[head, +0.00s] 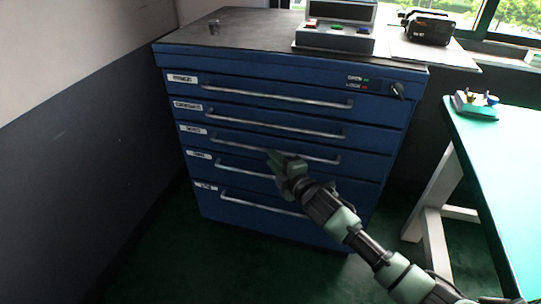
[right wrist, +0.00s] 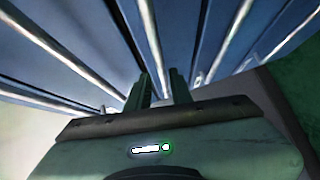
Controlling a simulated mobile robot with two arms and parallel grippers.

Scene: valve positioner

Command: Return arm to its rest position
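My right arm (head: 370,248) reaches in from the lower right in the head view. Its green gripper (head: 281,158) is in front of the blue drawer cabinet (head: 176,102), overlapping the third drawer's handle (head: 320,158). In the right wrist view the two dark fingers of the right gripper (right wrist: 166,86) stand apart with a narrow gap. A bright handle bar (right wrist: 150,40) runs down toward that gap. I cannot tell whether the fingers touch it. My left arm and gripper are not in view.
All drawers look closed. A control box (head: 335,39) and a black device (head: 429,27) sit at the back. A teal-topped table (head: 500,165) stands at the right, near my arm. A wall (head: 80,130) borders the left. Floor (head: 180,270) is clear in front.

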